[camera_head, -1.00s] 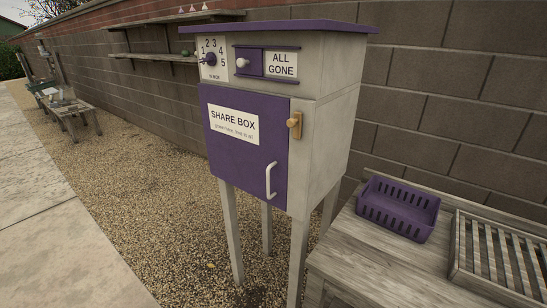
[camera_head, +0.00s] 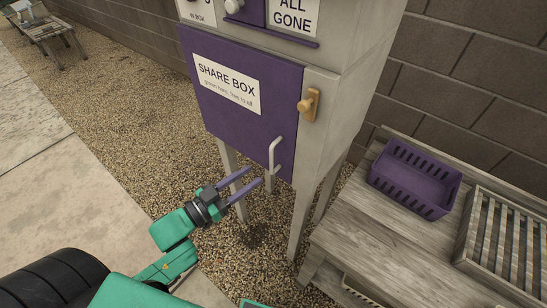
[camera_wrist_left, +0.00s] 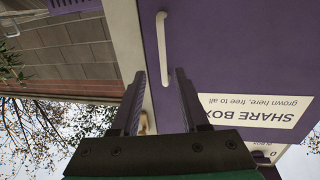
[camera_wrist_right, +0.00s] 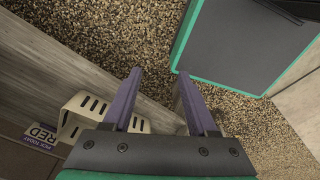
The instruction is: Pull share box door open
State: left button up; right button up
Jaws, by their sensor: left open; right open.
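The share box door (camera_head: 235,130) is a purple panel with a white "SHARE BOX" label, and it sits shut in the grey cabinet. Its white bar handle (camera_head: 273,156) is upright near the door's lower right corner. A wooden latch (camera_head: 309,105) is on the frame to the right of the door. My left gripper (camera_head: 248,182) is open and empty, just below and left of the handle. In the left wrist view the handle (camera_wrist_left: 162,50) shows ahead, between the lines of the fingers. My right gripper (camera_wrist_right: 155,88) is open and empty above gravel beside the bench.
A wooden bench (camera_head: 350,220) stands right of the box, with a purple basket (camera_head: 415,178) and a slatted wooden tray (camera_head: 505,240) on it. A cream basket (camera_wrist_right: 85,115) is low in the right wrist view. Gravel lies open left of the box.

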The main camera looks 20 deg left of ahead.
aim_at(272, 171)
pick_arm(q)
jog(key=shift+a+p+x, duration=0.15)
jog(key=shift+p+x, duration=0.15)
jog(key=shift+x, duration=1.9)
jog(key=shift+a+p+x, duration=0.1)
jog(key=shift+p+x, duration=0.15)
jog(key=shift+x, duration=1.95)
pick_arm(e)
jog(key=shift+w+r, duration=0.65)
jog(key=shift+w, duration=0.1)
pick_arm(q)
jog(key=shift+w+f, duration=0.15)
grip_shut()
pick_arm(e)
jog(key=shift+s+a, duration=0.1)
